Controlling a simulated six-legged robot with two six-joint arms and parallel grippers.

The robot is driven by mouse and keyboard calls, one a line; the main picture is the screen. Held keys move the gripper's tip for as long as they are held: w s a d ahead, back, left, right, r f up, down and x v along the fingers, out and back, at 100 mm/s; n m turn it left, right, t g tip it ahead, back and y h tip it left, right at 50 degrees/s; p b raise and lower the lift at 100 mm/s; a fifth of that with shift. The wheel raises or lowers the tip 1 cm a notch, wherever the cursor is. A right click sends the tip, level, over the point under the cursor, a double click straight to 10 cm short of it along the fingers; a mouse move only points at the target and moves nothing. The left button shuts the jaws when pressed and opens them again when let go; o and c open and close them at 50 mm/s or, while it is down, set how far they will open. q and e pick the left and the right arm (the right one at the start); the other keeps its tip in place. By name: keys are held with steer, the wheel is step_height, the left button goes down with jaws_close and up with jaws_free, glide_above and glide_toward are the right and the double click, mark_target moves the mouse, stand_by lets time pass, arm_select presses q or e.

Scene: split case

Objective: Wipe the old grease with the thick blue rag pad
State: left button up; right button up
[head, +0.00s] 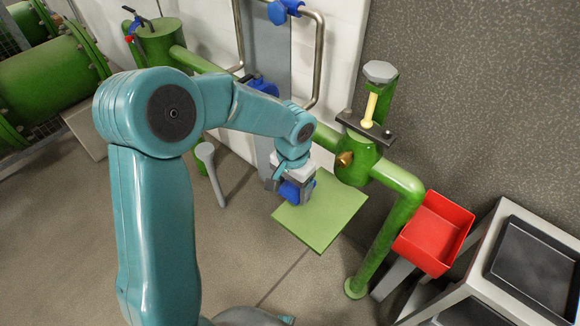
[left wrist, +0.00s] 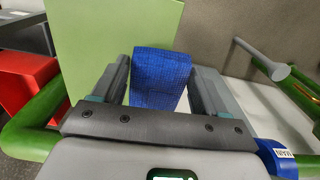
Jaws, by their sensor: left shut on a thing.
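The thick blue rag pad (left wrist: 160,72) is between the two fingers of my left gripper (left wrist: 158,92) in the left wrist view, and the gripper is shut on it. In the head view my left gripper (head: 294,187) is seen from behind, with a bit of the blue pad (head: 290,191) showing at its fingers, over or against the flat light green plate (head: 325,212). I cannot tell whether the pad touches the plate. The plate also shows behind the pad in the left wrist view (left wrist: 105,40). I can make out no grease for certain. My right gripper is not in view.
A green pipe (head: 400,205) with a valve body (head: 357,160) and pale yellow stem (head: 370,108) stands right of the plate. A red bin (head: 434,233) and a grey-framed stand with a black tray (head: 537,265) are farther right. Open floor (head: 250,240) lies in front.

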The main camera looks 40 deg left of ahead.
arm_select(q)
steer(key=shift+w+a+r+p, duration=0.1)
steer(key=shift+a+r+p, duration=0.1)
steer(key=shift+r+p, duration=0.5)
step_height(320, 180, up, 3)
steer(key=shift+d+f+p, duration=0.15)
steer(key=shift+p, duration=0.55)
steer(key=shift+r+p, duration=0.45)
steer(key=shift+r, duration=0.1)
